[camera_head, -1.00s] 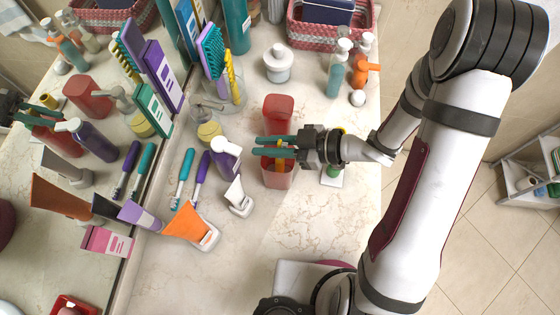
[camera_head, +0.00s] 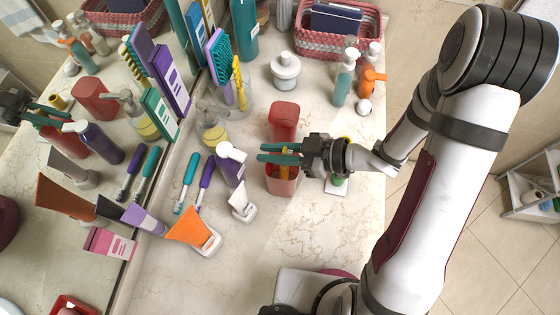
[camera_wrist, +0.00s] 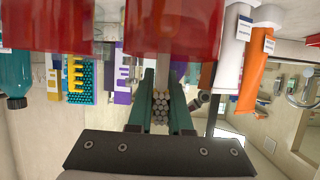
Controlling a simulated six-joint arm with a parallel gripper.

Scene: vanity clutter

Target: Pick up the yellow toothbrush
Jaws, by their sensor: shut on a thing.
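The yellow toothbrush (camera_head: 285,164) stands in a translucent red cup (camera_head: 283,182) on the counter, its lower part inside the cup. My gripper (camera_head: 281,153) reaches in from the right, just above the cup's rim, and its green fingers are shut on the upper part of the toothbrush. In the wrist view, pale round bristle tufts (camera_wrist: 160,106) show between the two fingers.
A red container (camera_head: 284,118) stands right behind the cup.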

